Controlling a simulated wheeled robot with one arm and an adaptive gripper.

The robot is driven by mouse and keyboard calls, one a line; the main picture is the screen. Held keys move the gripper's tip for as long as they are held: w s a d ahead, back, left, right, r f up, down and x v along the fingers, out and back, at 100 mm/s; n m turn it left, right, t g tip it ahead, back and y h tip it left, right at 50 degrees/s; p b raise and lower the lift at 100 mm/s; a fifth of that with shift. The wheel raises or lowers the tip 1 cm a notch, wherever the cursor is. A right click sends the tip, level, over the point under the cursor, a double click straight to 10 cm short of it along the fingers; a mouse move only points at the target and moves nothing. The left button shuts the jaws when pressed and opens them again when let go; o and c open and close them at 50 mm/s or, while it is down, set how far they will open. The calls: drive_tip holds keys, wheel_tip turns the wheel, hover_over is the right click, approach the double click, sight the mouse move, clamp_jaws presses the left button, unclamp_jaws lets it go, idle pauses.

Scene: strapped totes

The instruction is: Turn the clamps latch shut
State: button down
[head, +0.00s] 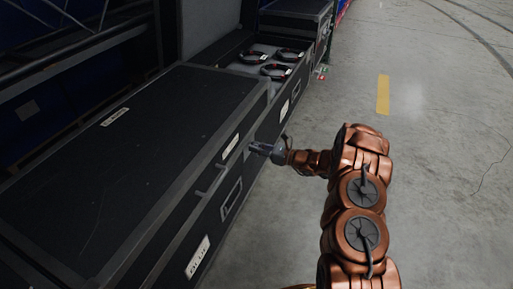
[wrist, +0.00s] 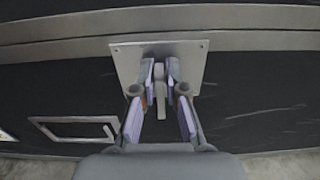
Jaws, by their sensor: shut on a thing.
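A grey metal latch (wrist: 187,52) with a square plate is fixed to the dark front of a large black tote (head: 100,170). In the wrist view its lever (wrist: 159,130) hangs straight down, in line with the camera. My gripper (wrist: 160,76) has its two fingers on either side of the lever, closed on it. In the head view my gripper (head: 260,150) is at the tote's front face near its far right corner and hides the latch. The tote's lid is down. I cannot read the labels to tell which tote is for clamps.
An open tote (head: 298,84) with several round dark items (head: 280,70) stands beyond the closed one. A recessed handle (head: 231,199) and a white label (head: 197,257) are on the front face. Clear grey floor (head: 440,200) lies to the right.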

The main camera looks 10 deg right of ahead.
drive_tip(key=shift+m+p, duration=0.7)
drive_tip(key=shift+p, duration=0.05)
drive_tip(key=shift+w+d+m+p, duration=0.1)
drive_tip(key=shift+m+p, duration=0.75)
drive_tip(key=shift+m, duration=0.15)
drive_tip(key=shift+w+d+f+m, duration=0.15)
drive_tip(key=shift+f+m, duration=0.15)
drive_tip(key=shift+m, duration=2.1)
drive_tip(key=shift+w+d+f+m, duration=0.1)
drive_tip(key=shift+f+m, duration=0.2)
drive_tip(key=shift+m, duration=2.1)
drive_tip(key=shift+w+d+f+m, duration=0.15)
drive_tip(key=shift+f+m, duration=0.15)
drive_tip(key=shift+m, duration=2.1)
drive_tip(key=shift+a, duration=0.15)
drive_tip(key=c, duration=1.3)
unclamp_jaws()
drive_tip(key=shift+r, duration=0.1)
